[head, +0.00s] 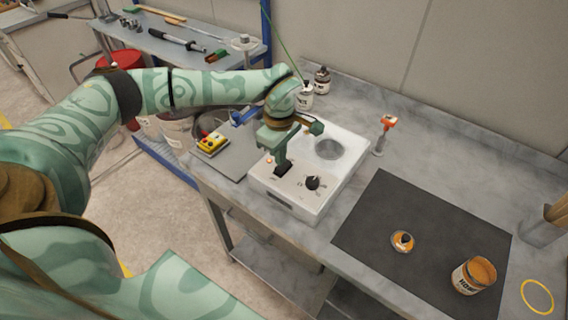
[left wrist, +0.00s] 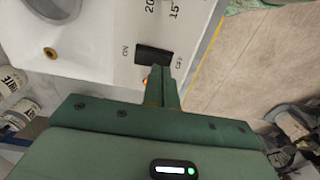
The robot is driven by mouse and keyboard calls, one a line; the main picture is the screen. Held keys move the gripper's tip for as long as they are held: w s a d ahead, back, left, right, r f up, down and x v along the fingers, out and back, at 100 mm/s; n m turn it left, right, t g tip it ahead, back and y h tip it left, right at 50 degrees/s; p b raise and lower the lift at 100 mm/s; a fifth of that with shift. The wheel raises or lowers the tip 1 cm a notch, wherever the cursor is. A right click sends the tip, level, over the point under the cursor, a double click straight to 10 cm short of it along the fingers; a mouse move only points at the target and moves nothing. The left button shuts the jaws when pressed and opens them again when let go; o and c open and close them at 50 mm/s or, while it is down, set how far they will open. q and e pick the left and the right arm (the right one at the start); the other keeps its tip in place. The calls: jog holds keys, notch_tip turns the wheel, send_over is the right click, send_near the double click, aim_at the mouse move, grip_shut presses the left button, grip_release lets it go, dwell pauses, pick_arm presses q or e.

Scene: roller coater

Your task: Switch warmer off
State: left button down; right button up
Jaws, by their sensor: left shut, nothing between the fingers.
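The warmer (head: 305,180) is a white box on the grey bench, with a round metal well (head: 328,148) and a black dial (head: 313,183) on top. Its black rocker switch (left wrist: 153,55) lies between the labels ON and OFF in the left wrist view. An orange indicator (left wrist: 146,82) beside the switch is partly hidden by my fingers. My left gripper (head: 282,166) is shut and empty, pointing down at the switch; its fingertips (left wrist: 166,72) appear right by the OFF end. I cannot tell whether they touch it. My right gripper is not in view.
Bottles (head: 305,97) stand behind the warmer.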

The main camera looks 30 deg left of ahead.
aim_at(280, 167)
pick_arm(q)
jog(key=shift+f+b, duration=0.4)
jog(key=shift+f, duration=0.6)
dwell(0.3)
notch_tip(280, 167, up, 7)
jog(key=p, duration=0.6)
jog(key=shift+r+p, duration=0.15)
jog(key=shift+p, duration=0.25)
